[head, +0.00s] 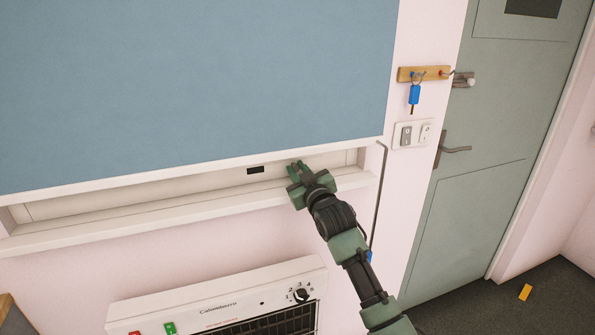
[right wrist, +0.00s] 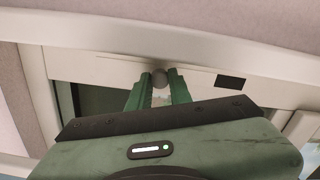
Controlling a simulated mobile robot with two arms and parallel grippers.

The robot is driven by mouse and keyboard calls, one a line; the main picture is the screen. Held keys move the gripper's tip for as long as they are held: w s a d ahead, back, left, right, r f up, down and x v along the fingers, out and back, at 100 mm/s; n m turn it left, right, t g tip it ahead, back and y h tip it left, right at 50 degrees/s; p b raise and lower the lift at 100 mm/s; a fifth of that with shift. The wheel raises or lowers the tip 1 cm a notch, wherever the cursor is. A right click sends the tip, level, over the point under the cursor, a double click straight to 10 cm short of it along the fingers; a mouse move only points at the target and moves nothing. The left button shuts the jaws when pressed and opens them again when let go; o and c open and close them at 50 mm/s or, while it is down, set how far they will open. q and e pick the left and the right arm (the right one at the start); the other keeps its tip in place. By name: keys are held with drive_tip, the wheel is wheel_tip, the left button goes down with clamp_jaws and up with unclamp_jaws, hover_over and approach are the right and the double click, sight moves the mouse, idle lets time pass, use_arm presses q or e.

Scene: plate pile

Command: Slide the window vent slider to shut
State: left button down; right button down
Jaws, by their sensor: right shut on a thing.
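The window vent slider is a pale strip (head: 205,183) low in the window recess, under the blue blind; it also shows in the right wrist view (right wrist: 118,72). A small grey round knob (right wrist: 160,78) sits on it. My right gripper (head: 295,168) reaches into the recess near its right end. In the right wrist view its green fingertips (right wrist: 160,84) are shut on the knob, one on each side. In the head view the gripper hides the knob. A small dark rectangle (head: 255,170) is on the strip, left of the gripper. My left gripper is not in view.
The blue blind (head: 190,80) hangs just above the recess. The white sill (head: 130,223) runs below it, with a heater (head: 220,297) under that. A key rack (head: 424,74), switches (head: 415,134) and a grey-green door (head: 480,190) are to the right.

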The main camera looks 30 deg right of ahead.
sight(274, 167)
idle(0.4)
drive_tip(key=a, duration=0.2)
drive_tip(key=w+a+p, duration=0.1)
drive_tip(key=a, duration=0.2)
drive_tip(key=shift+w+a, duration=0.15)
drive_tip(key=shift+f, duration=0.1)
drive_tip(key=c, duration=1.6)
unclamp_jaws()
drive_tip(key=o, duration=0.3)
drive_tip(key=shift+a, duration=0.1)
drive_tip(key=shift+o, duration=0.2)
